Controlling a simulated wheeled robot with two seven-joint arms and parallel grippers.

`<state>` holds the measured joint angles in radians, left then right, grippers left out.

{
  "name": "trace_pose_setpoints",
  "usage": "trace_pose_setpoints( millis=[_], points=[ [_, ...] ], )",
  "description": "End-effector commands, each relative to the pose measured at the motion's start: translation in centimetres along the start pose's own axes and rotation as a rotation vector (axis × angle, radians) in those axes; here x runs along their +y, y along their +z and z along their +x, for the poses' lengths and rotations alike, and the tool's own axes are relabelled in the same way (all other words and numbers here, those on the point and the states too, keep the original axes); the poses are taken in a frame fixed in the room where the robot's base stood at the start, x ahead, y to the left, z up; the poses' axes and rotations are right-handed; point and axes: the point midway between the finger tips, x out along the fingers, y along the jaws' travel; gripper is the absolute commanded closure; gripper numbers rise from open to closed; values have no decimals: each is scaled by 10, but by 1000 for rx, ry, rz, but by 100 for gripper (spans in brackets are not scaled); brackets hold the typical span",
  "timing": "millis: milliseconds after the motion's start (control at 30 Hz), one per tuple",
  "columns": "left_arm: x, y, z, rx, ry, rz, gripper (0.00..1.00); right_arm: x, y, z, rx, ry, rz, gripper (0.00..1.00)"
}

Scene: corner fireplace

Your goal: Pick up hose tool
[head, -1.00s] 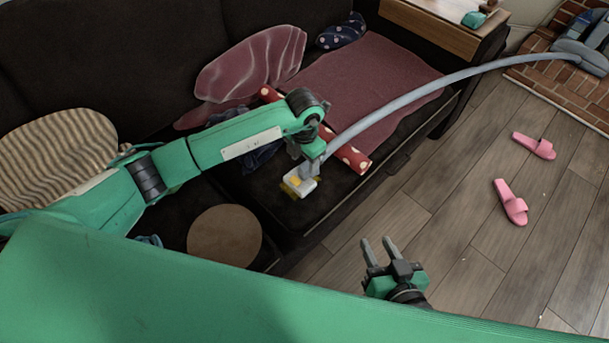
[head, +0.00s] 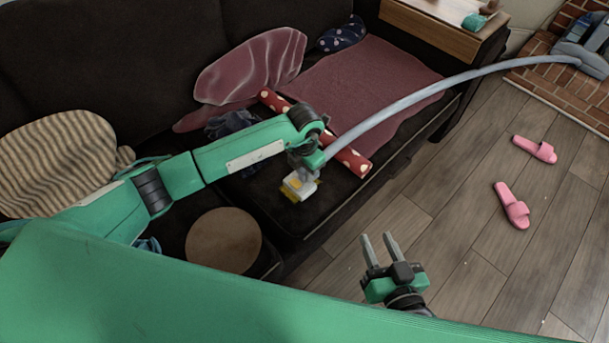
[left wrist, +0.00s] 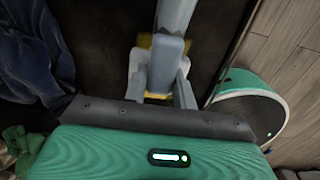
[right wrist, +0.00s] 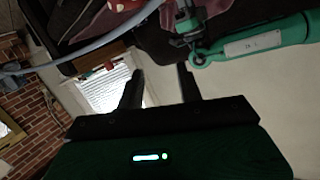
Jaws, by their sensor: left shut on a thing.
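The hose tool (head: 299,186) is a white and yellow head on the end of a long grey hose (head: 430,91). It is at the front of the dark sofa seat in the head view. My left gripper (head: 306,172) is above it and shut on it. In the left wrist view the tool (left wrist: 157,68) sits between the two fingers (left wrist: 158,90). I cannot tell whether the tool touches the seat. My right gripper (head: 378,250) is open and empty above the floor, and its spread fingers also show in the right wrist view (right wrist: 159,85).
The hose runs right to a grey machine (head: 584,50) on the brick hearth (head: 550,91). A red dotted roll (head: 348,159) lies behind the tool. Pink slippers (head: 513,206) lie on the otherwise open floor at right.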

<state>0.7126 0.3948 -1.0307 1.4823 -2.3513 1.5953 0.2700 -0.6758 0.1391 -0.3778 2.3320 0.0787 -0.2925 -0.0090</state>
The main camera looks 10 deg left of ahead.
Motion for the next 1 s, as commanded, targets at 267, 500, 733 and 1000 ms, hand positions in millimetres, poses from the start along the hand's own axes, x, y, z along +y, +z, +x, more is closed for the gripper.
trace_pose_setpoints(
  millis=[267, 500, 733, 1000],
  points=[
    [0, 1, -13, -3, 0, 1, 100, 0, 2, -1, -24, 1, 1, 64],
    [1, 1, -59, -5, 2, 1, 100, 6, 13, -8, -163, 20, -7, 64],
    [1, 1, -124, -5, 3, 1, 100, 23, 16, -16, -304, 61, -26, 64],
    [0, 1, -180, -3, 2, 1, 100, 35, 19, -24, -411, 93, -34, 64]
  ],
)
